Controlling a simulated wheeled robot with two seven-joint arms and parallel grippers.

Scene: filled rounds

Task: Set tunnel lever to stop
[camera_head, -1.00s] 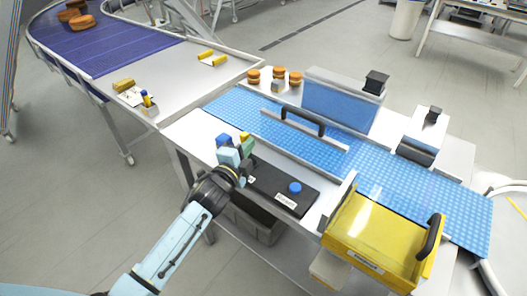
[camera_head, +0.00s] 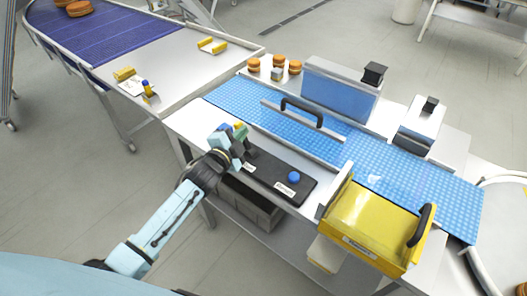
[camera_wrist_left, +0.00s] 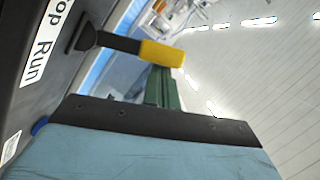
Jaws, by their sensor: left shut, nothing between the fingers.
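The lever has a black shaft and a yellow grip (camera_wrist_left: 162,53); it stands out from a dark panel marked "Run" (camera_wrist_left: 38,60) and a partly cut-off "op" in the left wrist view. I cannot tell which mark it is set to. In the head view this black panel (camera_head: 267,178) lies along the table's front edge, with a blue button (camera_head: 293,177). My left gripper (camera_head: 240,132) is at the panel's left end, close by the lever. Its green fingers (camera_wrist_left: 163,88) are shut and empty, just beside the yellow grip; contact is unclear. My right gripper is not in view.
A black-handled rail (camera_head: 303,115) stands along the belt. Burger-like rounds (camera_head: 278,74) stand behind it. A grey bin (camera_head: 250,205) is under the table.

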